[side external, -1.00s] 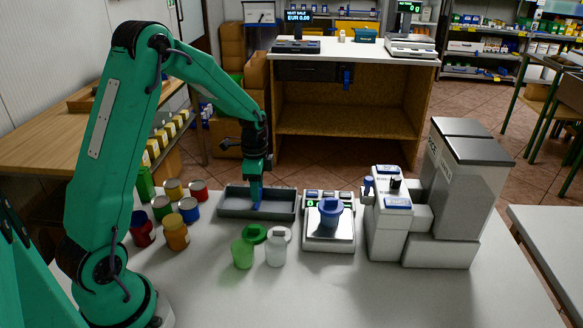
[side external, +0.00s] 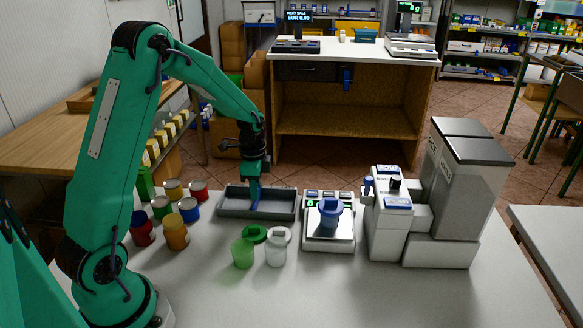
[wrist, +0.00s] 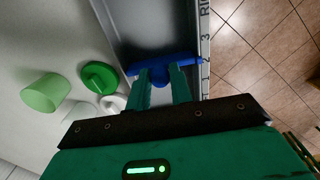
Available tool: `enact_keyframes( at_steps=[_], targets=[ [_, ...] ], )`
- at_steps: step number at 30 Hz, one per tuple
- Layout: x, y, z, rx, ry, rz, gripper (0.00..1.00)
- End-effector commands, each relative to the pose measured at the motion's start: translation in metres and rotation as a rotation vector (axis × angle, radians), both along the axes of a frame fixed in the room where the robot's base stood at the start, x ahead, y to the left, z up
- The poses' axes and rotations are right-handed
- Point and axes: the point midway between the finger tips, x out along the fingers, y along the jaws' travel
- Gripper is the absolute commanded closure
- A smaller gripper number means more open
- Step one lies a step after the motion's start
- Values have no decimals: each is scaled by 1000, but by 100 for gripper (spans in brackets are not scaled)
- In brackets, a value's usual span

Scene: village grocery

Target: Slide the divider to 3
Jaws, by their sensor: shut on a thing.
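A long grey tray (side external: 281,214) lies on the white counter. The tray also shows in the wrist view (wrist: 150,25), with the numbers 1, 2 and 3 along its right rim. A blue divider (wrist: 160,64) spans the tray crosswise, and its right end is beside the 2. The divider also shows in the side view (side external: 254,203). My gripper (wrist: 160,78) is shut on the divider's middle. In the side view my gripper (side external: 253,182) reaches down into the tray from above.
Several coloured cans (side external: 176,232) stand left of the tray.

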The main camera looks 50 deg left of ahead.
Motion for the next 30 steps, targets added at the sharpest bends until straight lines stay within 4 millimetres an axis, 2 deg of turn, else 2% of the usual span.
enact_keyframes(
  at_steps=[12,24,25,27,28,30],
  targets=[
    [-14,15,1,1,-2,3,91],
    [-17,18,1,1,-2,1,91],
    [-17,18,1,1,-2,1,73],
    [-17,18,1,1,-2,1,59],
    [-17,18,1,1,-2,1,55],
    [-17,18,1,1,-2,1,55]
  ],
)
